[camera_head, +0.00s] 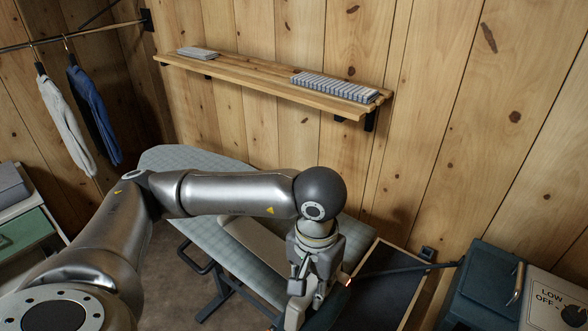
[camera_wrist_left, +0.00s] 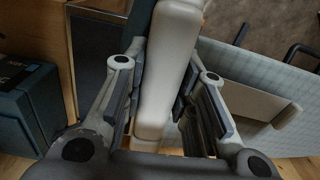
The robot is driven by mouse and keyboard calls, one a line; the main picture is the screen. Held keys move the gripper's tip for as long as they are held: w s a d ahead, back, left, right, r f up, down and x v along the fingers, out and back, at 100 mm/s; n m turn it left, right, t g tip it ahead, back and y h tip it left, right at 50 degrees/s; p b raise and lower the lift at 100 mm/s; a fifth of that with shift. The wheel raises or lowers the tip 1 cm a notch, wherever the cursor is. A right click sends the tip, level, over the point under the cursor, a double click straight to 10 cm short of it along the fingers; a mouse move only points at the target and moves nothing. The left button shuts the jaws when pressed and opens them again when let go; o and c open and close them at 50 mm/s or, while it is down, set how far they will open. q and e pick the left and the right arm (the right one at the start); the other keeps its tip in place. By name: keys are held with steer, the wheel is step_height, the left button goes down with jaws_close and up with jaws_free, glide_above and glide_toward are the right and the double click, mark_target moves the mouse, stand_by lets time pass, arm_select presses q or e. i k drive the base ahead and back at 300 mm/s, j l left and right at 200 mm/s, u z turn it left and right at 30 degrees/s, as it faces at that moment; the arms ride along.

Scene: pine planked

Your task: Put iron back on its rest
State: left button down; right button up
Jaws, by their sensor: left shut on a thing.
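My left gripper (camera_head: 318,285) is over the right end of the ironing board (camera_head: 180,158) and is shut on the iron (camera_head: 296,313), which has a small red light. In the left wrist view the iron's long pale handle (camera_wrist_left: 167,75) lies between the two fingers. The iron's sole is hidden, so I cannot tell whether it touches anything below. A dark, framed flat surface (camera_head: 372,288), apparently the rest, is just right of the gripper; it also shows in the left wrist view (camera_wrist_left: 92,50). My right gripper is not in view.
A dark cord (camera_head: 405,270) runs right from near the iron. A dark blue box (camera_head: 480,285) and a pale LOW/OFF panel (camera_head: 545,305) stand at right. A pale padded piece (camera_head: 252,238) lies on the board. A wall shelf (camera_head: 270,88) is behind; clothes (camera_head: 95,115) hang left.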

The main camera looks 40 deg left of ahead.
mark_target(380, 293)
steer(key=k+l+z, duration=0.1)
steer(key=k+z, duration=0.2)
steer(key=k, duration=0.35)
steer(key=z, duration=0.45)
steer(key=j+z, duration=0.15)
steer(key=z, duration=0.75)
steer(key=k+j, duration=0.1)
steer(key=j, duration=0.25)
steer(key=k+j, duration=0.1)
steer(key=j, duration=0.3)
steer(key=k+j, duration=0.1)
steer(key=j, duration=0.25)
steer(key=k+j+z, duration=0.1)
steer(key=j, duration=0.3)
